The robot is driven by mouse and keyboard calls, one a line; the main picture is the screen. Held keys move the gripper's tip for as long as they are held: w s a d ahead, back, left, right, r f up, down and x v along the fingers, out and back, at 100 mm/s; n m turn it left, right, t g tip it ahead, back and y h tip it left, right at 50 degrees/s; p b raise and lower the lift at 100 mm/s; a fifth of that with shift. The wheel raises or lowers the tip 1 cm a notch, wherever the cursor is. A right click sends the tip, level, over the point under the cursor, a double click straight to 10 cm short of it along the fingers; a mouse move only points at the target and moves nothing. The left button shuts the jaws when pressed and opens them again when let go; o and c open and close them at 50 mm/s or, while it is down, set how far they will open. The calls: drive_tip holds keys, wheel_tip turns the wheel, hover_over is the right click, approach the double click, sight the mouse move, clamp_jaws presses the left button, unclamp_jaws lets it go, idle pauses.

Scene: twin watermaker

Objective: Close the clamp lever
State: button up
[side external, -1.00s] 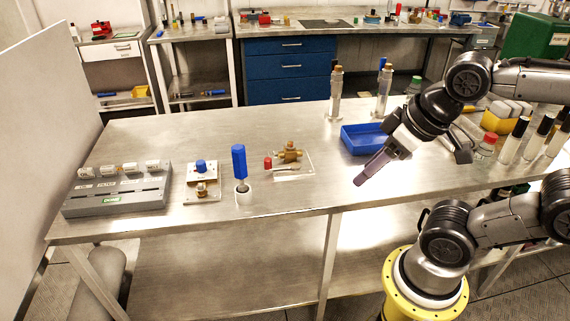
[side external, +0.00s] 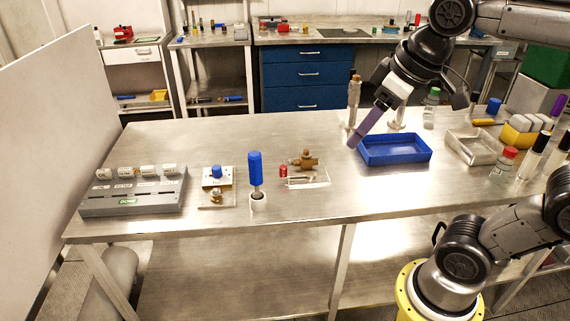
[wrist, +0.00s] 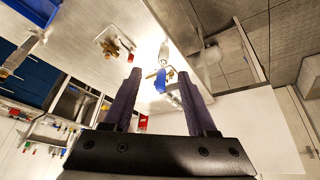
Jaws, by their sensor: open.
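I cannot tell for sure which part is the clamp lever. A brass fitting (side external: 305,160) with a red-ended part (side external: 283,171) sits on a small plate at the middle of the bench. In the wrist view the brass fitting (wrist: 109,42) is at the upper left. A blue upright handle (side external: 255,168) stands in a white cup (side external: 259,203) to its left. My gripper (side external: 354,143) is above the bench by the left end of the blue tray, apart from these things. In the wrist view my gripper (wrist: 159,75) shows its two fingers spread, with nothing held.
A blue tray (side external: 395,158) lies right of the fitting, with a metal tray (side external: 470,146) and bottles further right. Metal cylinders (side external: 354,98) stand behind. A plate with a blue knob (side external: 216,172) and a grey rack (side external: 130,199) are at left. The bench front is clear.

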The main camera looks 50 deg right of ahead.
drive_tip(key=w+d+r+g, duration=0.1)
drive_tip(key=w+r, duration=0.1)
drive_tip(key=w, duration=0.4)
drive_tip(key=m+g, duration=0.1)
drive_tip(key=g, duration=0.3)
hover_over(283, 166)
wheel_tip(283, 166, down, 13)
wheel_tip(283, 166, down, 14)
drive_tip(key=shift+s, duration=0.1)
clamp_jaws()
idle(0.3)
